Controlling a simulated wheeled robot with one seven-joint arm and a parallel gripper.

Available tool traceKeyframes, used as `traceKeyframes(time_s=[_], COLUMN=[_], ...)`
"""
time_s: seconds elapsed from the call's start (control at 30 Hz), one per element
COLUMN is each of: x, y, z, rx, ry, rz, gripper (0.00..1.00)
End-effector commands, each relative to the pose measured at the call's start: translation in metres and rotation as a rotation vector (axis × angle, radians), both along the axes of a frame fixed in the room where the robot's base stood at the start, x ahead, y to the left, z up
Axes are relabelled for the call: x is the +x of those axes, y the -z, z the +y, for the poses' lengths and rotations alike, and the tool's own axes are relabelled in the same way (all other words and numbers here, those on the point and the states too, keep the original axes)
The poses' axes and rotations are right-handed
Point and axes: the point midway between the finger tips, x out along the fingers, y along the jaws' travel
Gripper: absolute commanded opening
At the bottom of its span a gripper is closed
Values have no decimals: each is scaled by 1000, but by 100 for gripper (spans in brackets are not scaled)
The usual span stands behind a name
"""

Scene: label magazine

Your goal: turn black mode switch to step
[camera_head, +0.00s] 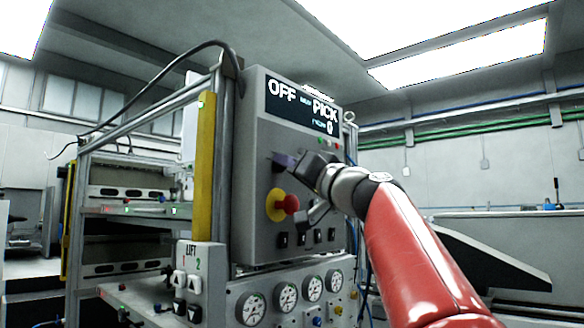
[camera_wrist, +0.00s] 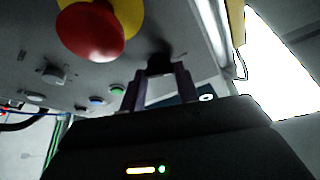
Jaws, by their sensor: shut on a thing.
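The black mode switch (camera_wrist: 160,64) is on the grey control box (camera_head: 257,190). In the wrist view it sits between the two finger ends of my gripper (camera_wrist: 160,80), which is shut on it. In the head view my gripper (camera_head: 283,161) reaches the box face from the right, below the display, and hides the switch. The display (camera_head: 303,107) reads "OFF" and "PICK" in large letters, with smaller text too small to read. Which position the switch points to cannot be told.
A red emergency button (camera_head: 290,204) on a yellow base sits just below my gripper. Several small black switches line the box's lower face, with round gauges (camera_head: 286,297) beneath. A yellow post (camera_head: 204,165) and a metal rack stand left.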

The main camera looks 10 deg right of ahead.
Motion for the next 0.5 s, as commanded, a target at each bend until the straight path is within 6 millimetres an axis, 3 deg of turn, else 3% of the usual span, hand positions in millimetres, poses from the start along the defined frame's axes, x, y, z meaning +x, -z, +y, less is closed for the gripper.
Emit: traceKeyframes(time_s=[0.5], x=[-1], y=[-4], z=[1], rx=[157], ry=[-1], rz=[113], gripper=[9])
